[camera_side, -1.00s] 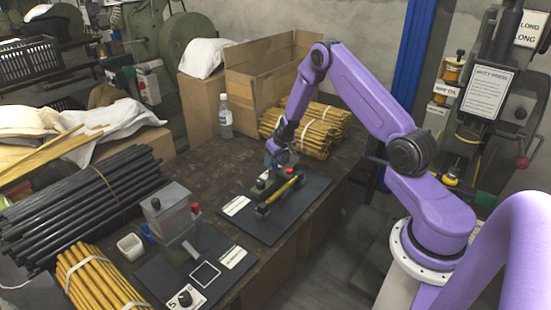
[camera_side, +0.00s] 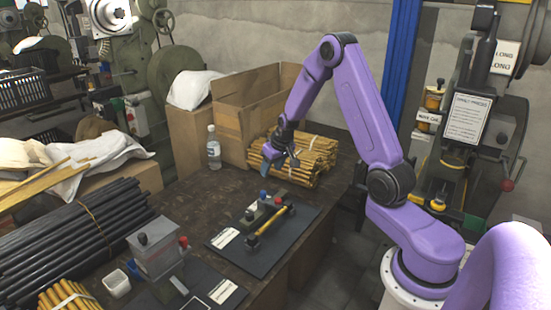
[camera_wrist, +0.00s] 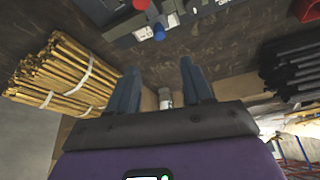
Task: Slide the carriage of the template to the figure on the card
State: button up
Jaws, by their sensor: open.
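The template (camera_side: 268,213) is a small dark fixture with a yellow bar on a black base plate (camera_side: 290,238). A blue knob (camera_side: 263,196) and a red knob (camera_side: 279,200) stand on it; I cannot tell exactly where the carriage sits. A white card (camera_side: 224,238) lies on the plate's left part, its writing too small to read. My gripper (camera_side: 280,160) is open and empty, above and behind the template, in front of the cane bundle. In the wrist view my gripper (camera_wrist: 160,75) shows spread fingers, with the template's blue knob (camera_wrist: 159,33) beyond them.
A tied cane bundle (camera_side: 310,160) lies behind the template. A water bottle (camera_side: 214,150) and cardboard box (camera_side: 245,110) stand at the back. A grey press (camera_side: 155,248) with a red knob and a white cup (camera_side: 117,284) stand front left. The table between bottle and template is clear.

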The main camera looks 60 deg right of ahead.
jog(key=shift+v, duration=2.25)
jog(key=s+a+r+n+g+y, duration=0.1)
jog(key=s+a+r+n, duration=0.1)
jog(key=s+a, duration=0.35)
jog(key=s+a+r+n+y, duration=0.1)
jog(key=s+a+n, duration=0.15)
jog(key=a, duration=0.65)
jog(key=s+a+r+n+g, duration=0.1)
jog(key=s+a+r+n, duration=0.15)
jog(key=a, duration=0.45)
jog(key=s+a+r+n+g, duration=0.1)
jog(key=s+n, duration=0.3)
jog(key=s, duration=0.7)
jog(key=s+a+r+n+g, duration=0.1)
jog(key=s+n, duration=0.3)
jog(key=s, duration=0.7)
jog(key=shift+s+a+r+n, duration=0.15)
jog(key=shift+s+a+n, duration=0.15)
jog(key=shift+a, duration=0.25)
